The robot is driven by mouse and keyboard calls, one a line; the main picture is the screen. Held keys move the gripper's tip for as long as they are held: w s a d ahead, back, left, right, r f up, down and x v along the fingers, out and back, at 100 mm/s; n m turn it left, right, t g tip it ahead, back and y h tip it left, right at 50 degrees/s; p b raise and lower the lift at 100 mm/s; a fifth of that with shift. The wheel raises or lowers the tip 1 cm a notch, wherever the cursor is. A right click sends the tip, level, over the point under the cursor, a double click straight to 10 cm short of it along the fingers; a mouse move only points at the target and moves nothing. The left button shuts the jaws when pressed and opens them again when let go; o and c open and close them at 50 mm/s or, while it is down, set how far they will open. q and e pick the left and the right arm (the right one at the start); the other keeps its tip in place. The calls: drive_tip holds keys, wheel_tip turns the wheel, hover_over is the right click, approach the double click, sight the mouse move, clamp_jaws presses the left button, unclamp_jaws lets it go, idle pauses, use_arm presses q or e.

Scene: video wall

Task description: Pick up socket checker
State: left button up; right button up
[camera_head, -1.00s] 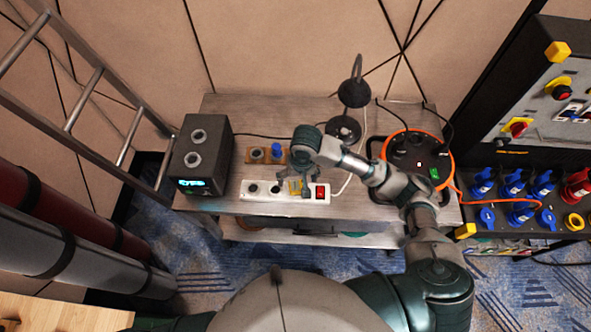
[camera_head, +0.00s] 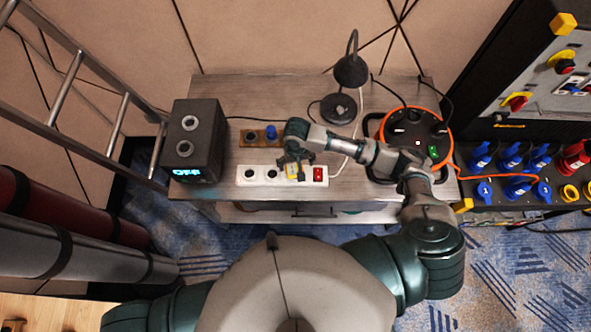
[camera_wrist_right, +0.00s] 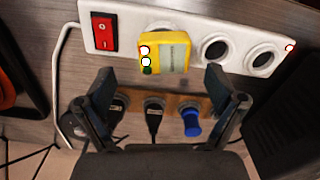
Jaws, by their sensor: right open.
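The socket checker (camera_wrist_right: 164,52) is a small yellow block with a grey label and small round lights. It sits in a socket of the white power strip (camera_wrist_right: 215,27), between the red switch and the empty sockets. In the head view the socket checker (camera_head: 293,172) is partly covered by my right gripper (camera_head: 296,158). In the wrist view my right gripper (camera_wrist_right: 160,95) is open, its two fingers spread on either side and short of the yellow block, with nothing between them. My left gripper is not in view.
A wooden block (camera_head: 246,142) with a blue plug stands behind the strip. A black box (camera_head: 196,140) is at the left, a desk lamp (camera_head: 350,72) at the back, an orange-rimmed cable reel (camera_head: 446,124) at the right. Bare tabletop lies in front of the strip.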

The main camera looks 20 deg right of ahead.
sight(295, 169)
drive_tip(key=f, duration=0.5)
drive_tip(key=shift+w+a+f, duration=0.1)
drive_tip(key=shift+w+a, duration=0.05)
drive_tip(key=shift+a, duration=0.2)
drive_tip(key=shift+d, duration=0.2)
drive_tip(key=c, duration=1.5)
drive_tip(key=shift+a, duration=0.1)
